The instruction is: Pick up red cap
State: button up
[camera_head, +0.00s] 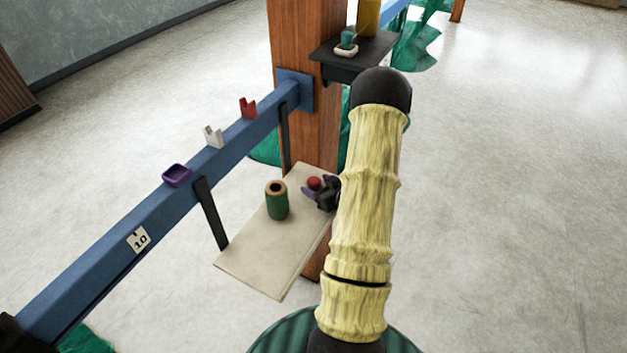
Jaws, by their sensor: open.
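The red cap (314,183) is a small, round red piece on the pale hanging shelf (265,262), near its far end beside the wooden post. My gripper (318,194), dark and small in this view, is low over the shelf, just right of and in front of the cap. Its jaws are open. The cap looks very close to the fingers, but I cannot tell whether they touch it. My pale yellow arm hides the area right of the gripper.
A green cylinder (277,203) with a dark hole on top stands on the shelf, left of the cap. A blue beam (120,240) carries purple, white and red holders. A wooden post (310,130) bears a dark upper shelf (362,58) with small items. Open floor lies right.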

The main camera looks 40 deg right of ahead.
jog(key=shift+w+f, duration=0.2)
jog(key=shift+w, duration=0.25)
jog(key=c, duration=1.1)
